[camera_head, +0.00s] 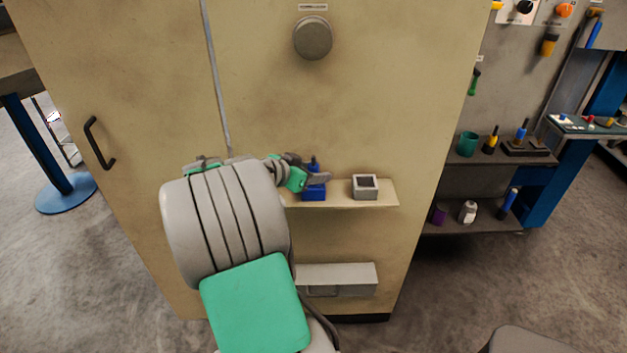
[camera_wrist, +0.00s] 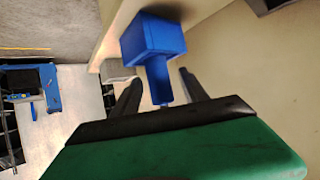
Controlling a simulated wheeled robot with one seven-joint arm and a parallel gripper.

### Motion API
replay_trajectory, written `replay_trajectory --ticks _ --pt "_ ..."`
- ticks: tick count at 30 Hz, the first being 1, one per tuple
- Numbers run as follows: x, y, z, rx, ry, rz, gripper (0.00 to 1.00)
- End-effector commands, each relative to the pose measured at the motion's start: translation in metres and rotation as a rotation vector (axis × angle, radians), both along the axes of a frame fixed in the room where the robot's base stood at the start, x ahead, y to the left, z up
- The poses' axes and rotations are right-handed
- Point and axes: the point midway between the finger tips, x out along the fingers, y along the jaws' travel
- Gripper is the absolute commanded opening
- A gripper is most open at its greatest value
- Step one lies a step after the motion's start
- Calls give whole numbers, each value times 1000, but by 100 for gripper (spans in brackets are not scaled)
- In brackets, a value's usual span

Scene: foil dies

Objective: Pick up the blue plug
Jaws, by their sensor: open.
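The blue plug (camera_head: 313,191) stands upright on a small beige shelf on the cabinet front. It has a square block base and a narrower stem on top. In the wrist view the plug (camera_wrist: 154,42) shows with its stem pointing down the picture, between the two dark fingers of my gripper (camera_wrist: 160,90). My gripper (camera_head: 318,180) is open at the plug's stem, and the fingers look apart from it on both sides. In the head view my gripper hides part of the plug.
A grey square socket box (camera_head: 365,194) sits on the same shelf (camera_head: 388,190), right of the plug. A round knob (camera_head: 312,38) is above, and a light grey box (camera_head: 350,279) is below. A dark side rack (camera_head: 470,178) holds bottles and tools at right.

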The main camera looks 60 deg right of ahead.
Motion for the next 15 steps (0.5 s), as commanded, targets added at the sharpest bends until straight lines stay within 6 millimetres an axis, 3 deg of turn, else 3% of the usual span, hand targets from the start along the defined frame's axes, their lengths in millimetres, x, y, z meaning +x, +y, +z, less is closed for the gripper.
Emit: replay_trajectory --ticks 2,15 --pt "0 0 0 0 1 0 52" --pt "0 1 0 1 1 0 16"
